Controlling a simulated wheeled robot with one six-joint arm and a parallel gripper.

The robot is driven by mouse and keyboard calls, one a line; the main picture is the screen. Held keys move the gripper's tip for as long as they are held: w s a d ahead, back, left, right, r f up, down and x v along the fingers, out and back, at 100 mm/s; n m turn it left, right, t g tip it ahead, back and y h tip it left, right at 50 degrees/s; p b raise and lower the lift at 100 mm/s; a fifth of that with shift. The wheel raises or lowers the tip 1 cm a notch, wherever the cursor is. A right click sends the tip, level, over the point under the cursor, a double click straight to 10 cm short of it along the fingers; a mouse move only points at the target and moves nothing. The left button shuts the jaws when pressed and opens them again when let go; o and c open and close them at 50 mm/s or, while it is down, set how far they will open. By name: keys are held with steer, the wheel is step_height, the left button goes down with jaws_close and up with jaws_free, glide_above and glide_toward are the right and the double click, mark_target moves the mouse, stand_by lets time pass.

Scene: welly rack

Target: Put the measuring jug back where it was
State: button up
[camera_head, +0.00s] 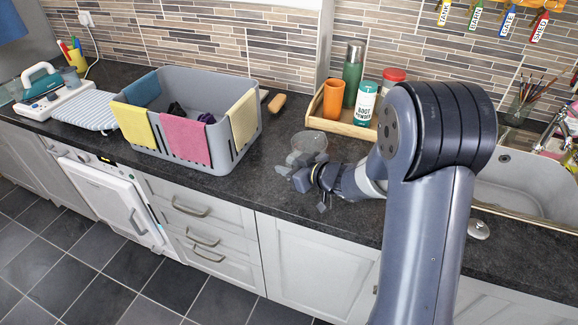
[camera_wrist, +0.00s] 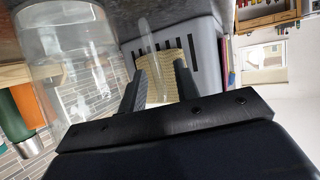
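The clear measuring jug (camera_head: 310,143) is on the dark worktop, just beyond my gripper (camera_head: 302,181) in the head view. My gripper partly hides its lower part. In the wrist view the jug (camera_wrist: 60,45) is large and see-through at the left, beside the fingers. A thin clear strip (camera_wrist: 149,36), which looks like its handle, shows near the gap between the fingertips (camera_wrist: 159,78). The two fingers are apart with a visible gap. I cannot tell whether either finger touches the jug.
A grey basket (camera_head: 248,138) with coloured cloths stands left of the jug. A wooden tray (camera_head: 340,126) holds an orange cup (camera_head: 333,98), a green flask (camera_head: 353,70) and a boot powder tin (camera_head: 366,103). A wooden-handled tool (camera_head: 277,103) lies behind. The sink (camera_head: 525,185) is at right.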

steer(key=v, duration=1.2)
